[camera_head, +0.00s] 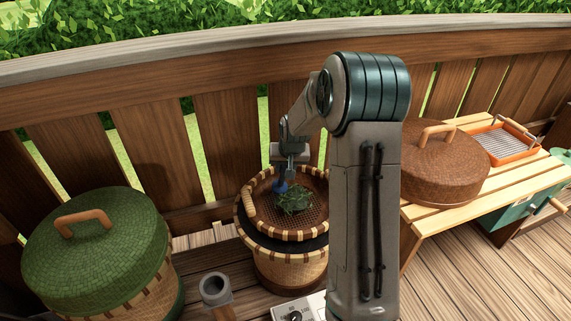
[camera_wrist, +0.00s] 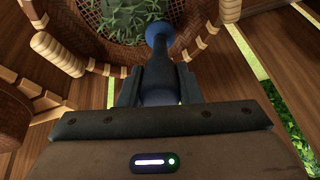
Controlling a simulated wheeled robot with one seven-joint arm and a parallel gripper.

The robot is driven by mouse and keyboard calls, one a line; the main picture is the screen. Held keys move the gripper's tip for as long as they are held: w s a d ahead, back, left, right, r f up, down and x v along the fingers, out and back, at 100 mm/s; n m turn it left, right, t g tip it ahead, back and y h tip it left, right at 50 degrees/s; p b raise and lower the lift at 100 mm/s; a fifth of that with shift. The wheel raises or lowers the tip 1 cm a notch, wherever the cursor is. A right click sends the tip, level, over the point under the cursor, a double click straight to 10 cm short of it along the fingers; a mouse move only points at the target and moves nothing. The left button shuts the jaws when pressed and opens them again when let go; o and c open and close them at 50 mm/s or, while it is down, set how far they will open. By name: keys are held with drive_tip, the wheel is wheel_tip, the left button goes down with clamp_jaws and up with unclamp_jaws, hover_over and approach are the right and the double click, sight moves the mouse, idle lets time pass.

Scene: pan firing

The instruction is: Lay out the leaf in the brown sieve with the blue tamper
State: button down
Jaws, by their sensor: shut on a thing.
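The brown sieve (camera_head: 319,221) is a round woven tray with a bound rim, resting on a woven basket. It also shows in the wrist view (camera_wrist: 92,43). A clump of green leaf (camera_head: 293,199) lies in it near the middle, and shows at the top of the wrist view (camera_wrist: 127,17). My gripper (camera_wrist: 159,88) is shut on the blue tamper (camera_wrist: 159,66), whose head points into the sieve. In the head view the tamper (camera_head: 280,187) is at the left edge of the leaf. I cannot tell whether it touches the leaf or the mesh.
A basket with a green lid (camera_head: 95,240) stands at left. A brown lid (camera_head: 433,160) and an orange-framed tray (camera_head: 505,143) sit on a slatted wooden bench (camera_head: 420,215) at right. A grey cup-shaped thing (camera_head: 215,289) stands in front. A wooden fence (camera_head: 150,130) runs behind.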

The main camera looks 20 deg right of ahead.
wheel_tip(320, 180, down, 3)
drive_tip(key=shift+f+b, duration=0.1)
drive_tip(key=shift+b, duration=0.75)
drive_tip(key=s+d+r+p, duration=0.1)
drive_tip(key=s+d+p, duration=0.1)
drive_tip(key=s, duration=1)
drive_tip(key=w+d, duration=0.3)
drive_tip(key=w, duration=1)
drive_tip(key=s+d+b, duration=0.2)
drive_tip(key=s, duration=0.9)
wheel_tip(320, 180, up, 9)
drive_tip(key=p, duration=0.6)
drive_tip(key=shift+w+a, duration=0.2)
drive_tip(key=shift+f, duration=0.15)
